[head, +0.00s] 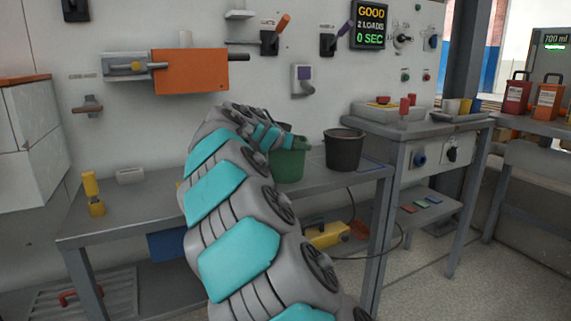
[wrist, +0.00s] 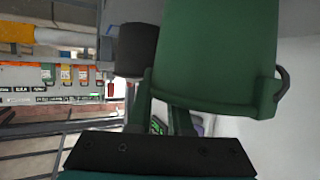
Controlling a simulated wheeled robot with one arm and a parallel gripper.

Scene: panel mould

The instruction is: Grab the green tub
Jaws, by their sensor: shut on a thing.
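The green tub (head: 288,166) is upright at the metal bench, just left of a dark bucket, and my arm covers its left part. My gripper (head: 292,140) is at the tub's rim and shut on it. In the wrist view the green tub (wrist: 220,50) fills the upper right, with its rim close to the fingers of my gripper (wrist: 163,98). I cannot tell whether the tub's base touches the bench.
The dark bucket (head: 344,152) stands close to the tub's right. The metal bench (head: 130,215) holds a yellow object (head: 95,195) at its left. An orange box (head: 190,71) and levers are on the wall panel behind. A side table (head: 405,130) stands to the right.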

